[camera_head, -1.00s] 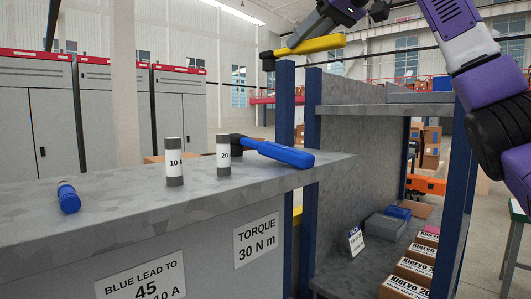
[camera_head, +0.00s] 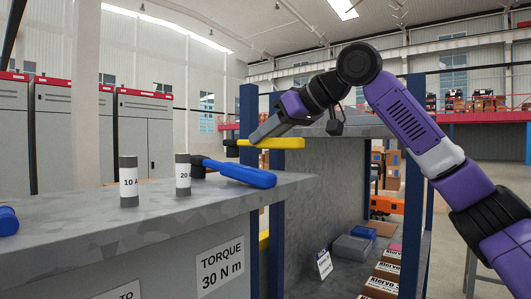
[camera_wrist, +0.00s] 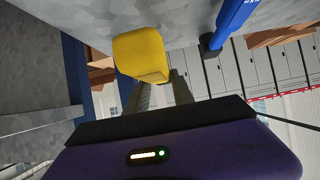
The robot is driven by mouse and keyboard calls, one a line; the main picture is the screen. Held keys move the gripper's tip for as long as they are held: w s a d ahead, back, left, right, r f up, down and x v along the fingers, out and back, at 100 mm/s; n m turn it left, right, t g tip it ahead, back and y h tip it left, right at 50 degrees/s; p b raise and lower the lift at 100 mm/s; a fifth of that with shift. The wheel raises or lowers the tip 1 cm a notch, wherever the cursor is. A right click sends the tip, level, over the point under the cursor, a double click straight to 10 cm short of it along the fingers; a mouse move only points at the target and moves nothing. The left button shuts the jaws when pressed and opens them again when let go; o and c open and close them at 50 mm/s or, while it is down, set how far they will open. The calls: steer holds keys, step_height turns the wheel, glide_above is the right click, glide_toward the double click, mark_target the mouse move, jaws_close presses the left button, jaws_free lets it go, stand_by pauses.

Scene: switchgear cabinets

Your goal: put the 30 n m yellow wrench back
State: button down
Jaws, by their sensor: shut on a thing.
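The yellow wrench (camera_head: 280,143) with a black head is held level in the air by my gripper (camera_head: 252,140). It is above and just behind the right end of the grey bench top. In the wrist view the wrench's yellow handle end (camera_wrist: 141,55) shows in front of my gripper (camera_wrist: 160,90), whose fingers are partly hidden behind it. A blue wrench (camera_head: 236,173) lies on the bench top, its head near the 20 A fuse; it also shows in the wrist view (camera_wrist: 228,22). A sign reading "TORQUE 30 N m" (camera_head: 220,266) is on the bench front.
The 10 A fuse (camera_head: 129,182) and 20 A fuse (camera_head: 183,174) stand on the bench top (camera_head: 80,235). A blue item (camera_head: 8,221) lies at the left. A blue-post shelf (camera_head: 330,185) with boxes (camera_head: 388,272) stands right of the bench.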

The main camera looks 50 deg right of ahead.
steer(key=shift+f, duration=1.75)
steer(key=c, duration=1.1)
jaws_free()
steer(key=shift+f, duration=0.2)
steer(key=shift+r, duration=0.25)
steer(key=v, duration=1.2)
steer(key=shift+f+b, duration=0.1)
steer(key=shift+b, duration=0.3)
